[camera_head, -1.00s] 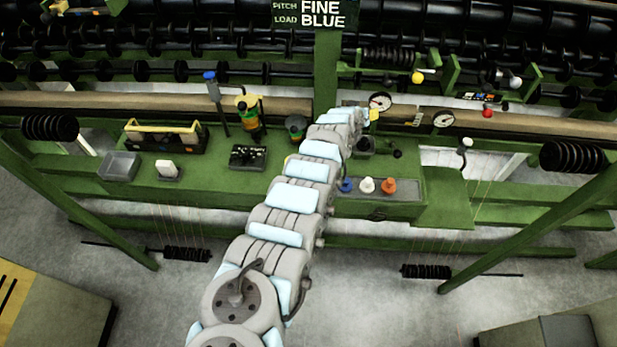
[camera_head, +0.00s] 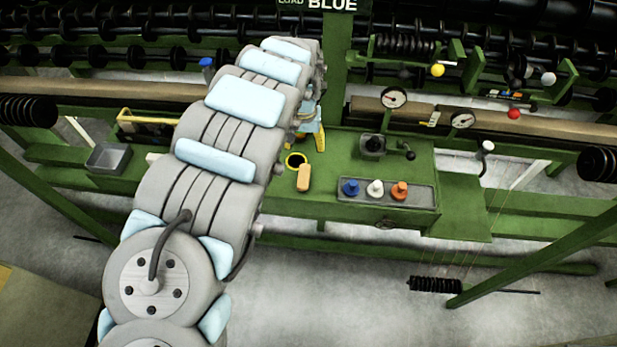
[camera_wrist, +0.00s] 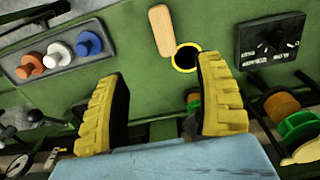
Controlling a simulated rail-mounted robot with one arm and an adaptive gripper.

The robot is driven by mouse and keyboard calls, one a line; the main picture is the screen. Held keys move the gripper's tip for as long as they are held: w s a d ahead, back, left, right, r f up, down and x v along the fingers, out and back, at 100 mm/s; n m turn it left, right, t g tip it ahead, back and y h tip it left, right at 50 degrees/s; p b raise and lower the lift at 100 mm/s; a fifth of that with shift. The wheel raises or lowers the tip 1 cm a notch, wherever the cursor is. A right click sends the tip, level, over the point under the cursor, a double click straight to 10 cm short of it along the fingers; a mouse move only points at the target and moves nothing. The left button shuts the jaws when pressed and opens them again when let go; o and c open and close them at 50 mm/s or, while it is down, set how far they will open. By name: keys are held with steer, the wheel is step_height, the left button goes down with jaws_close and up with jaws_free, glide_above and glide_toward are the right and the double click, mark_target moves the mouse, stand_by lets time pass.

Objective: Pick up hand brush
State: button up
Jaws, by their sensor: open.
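A tan wooden piece with rounded ends, which looks like the hand brush (camera_head: 303,178), lies on the green bench; in the wrist view it shows near the top centre (camera_wrist: 161,30). Its bristles are not visible. A black round opening with a yellow rim (camera_wrist: 186,57) is right beside its end. My gripper (camera_wrist: 163,105) is open and empty, its two yellow ribbed fingers wide apart. The wooden piece appears beyond the fingertips, between their lines, not touched. In the head view my arm hides much of the gripper.
A grey tray with blue, white and orange knobs (camera_head: 387,192) is to the right of the brush. A grey bin (camera_head: 108,158) stands at the left.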

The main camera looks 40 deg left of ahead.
steer(key=b, duration=0.3)
glide_above(304, 175)
steer(key=s, duration=0.1)
step_height(304, 175, down, 6)
steer(key=shift+d+f+b, duration=0.15)
steer(key=shift+f+b, duration=0.25)
steer(key=shift+f, duration=1.15)
steer(key=shift+d+f+b, duration=0.15)
steer(key=shift+f+b, duration=0.25)
steer(key=shift+f, duration=1.1)
steer(key=shift+w+a+f+b, duration=0.15)
steer(key=shift+f+b, duration=0.1)
steer(key=shift+f, duration=0.3)
steer(key=shift+w+f+b, duration=0.2)
steer(key=shift+f+b, duration=0.1)
steer(key=shift+f, duration=0.25)
steer(key=shift+w+a+f+b, duration=0.15)
steer(key=shift+f+b, duration=0.1)
steer(key=shift+f, duration=0.3)
steer(key=shift+s+f, duration=0.1)
steer(key=shift+f, duration=0.85)
steer(key=shift+c, duration=0.3)
jaws_close()
